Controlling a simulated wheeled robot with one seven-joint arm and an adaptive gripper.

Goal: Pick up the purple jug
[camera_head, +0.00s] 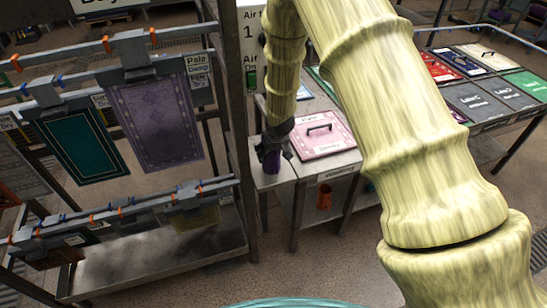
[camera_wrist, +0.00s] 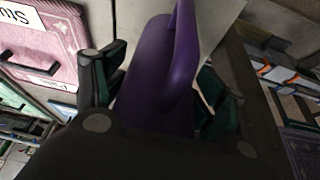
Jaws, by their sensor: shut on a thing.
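The purple jug (camera_wrist: 160,75) fills the middle of the wrist view, with its handle toward the upper right. My gripper (camera_wrist: 160,95) is shut on it, one dark finger on each side of its body. In the head view my gripper (camera_head: 270,148) is at the left end of a metal table, and a small part of the jug (camera_head: 272,162) shows below the fingers. The jug's lower end is at the table's left edge. I cannot tell whether it touches the tabletop.
A pink rug sample with a black handle (camera_head: 322,133) lies on the metal table (camera_head: 275,180) right beside my gripper. A rack post (camera_head: 238,120) stands close on the left, with hanging rugs (camera_head: 155,120). An orange cup (camera_head: 324,196) is on the lower shelf.

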